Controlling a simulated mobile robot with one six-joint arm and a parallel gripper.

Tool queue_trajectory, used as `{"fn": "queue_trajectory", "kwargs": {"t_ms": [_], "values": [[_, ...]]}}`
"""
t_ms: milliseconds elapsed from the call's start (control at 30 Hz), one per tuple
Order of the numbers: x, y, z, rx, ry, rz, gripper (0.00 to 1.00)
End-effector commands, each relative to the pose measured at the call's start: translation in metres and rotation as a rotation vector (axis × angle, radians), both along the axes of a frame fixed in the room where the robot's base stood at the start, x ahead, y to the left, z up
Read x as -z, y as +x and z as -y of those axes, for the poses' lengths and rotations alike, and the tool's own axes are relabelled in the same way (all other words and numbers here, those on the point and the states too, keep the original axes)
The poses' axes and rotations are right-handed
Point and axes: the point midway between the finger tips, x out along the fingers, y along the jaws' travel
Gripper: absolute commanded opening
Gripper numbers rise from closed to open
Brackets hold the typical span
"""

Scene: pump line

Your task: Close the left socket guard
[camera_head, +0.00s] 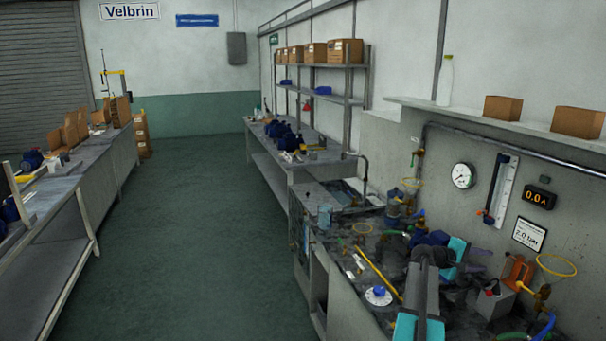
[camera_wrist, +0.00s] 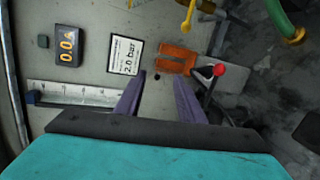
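An orange guard-like piece (camera_head: 519,271) is at the foot of the wall at the right of the bench, beside a grey box with a red-knobbed lever (camera_head: 493,290). In the wrist view the orange piece (camera_wrist: 177,60) is just beyond the fingertips, with the red knob (camera_wrist: 219,70) to its right. I cannot tell whether it is the left guard, or how far it stands open. My gripper (camera_wrist: 160,77) has its two purple fingers apart with nothing between them. In the head view my arm hides part of the bench, and the fingertips are not clear.
A gauge (camera_head: 463,175), an amber display (camera_head: 538,198) and a 2.0 bar sign (camera_head: 528,235) are on the wall. A yellow ring handle (camera_head: 556,265) and a green hose (camera_wrist: 279,18) are close to the orange piece. Pump parts (camera_head: 395,210) crowd the bench. The floor (camera_head: 205,240) at left is clear.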

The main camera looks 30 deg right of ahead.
Motion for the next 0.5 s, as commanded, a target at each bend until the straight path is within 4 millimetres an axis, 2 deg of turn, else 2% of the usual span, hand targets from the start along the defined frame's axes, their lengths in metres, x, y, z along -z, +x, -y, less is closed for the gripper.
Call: {"fn": "queue_trajectory", "kwargs": {"t_ms": [267, 500], "values": [[0.059, 0.082, -0.082, -0.073, 0.13, 0.129, 0.35], [0.112, 0.147, -0.169, -0.129, 0.27, 0.232, 0.35]]}}
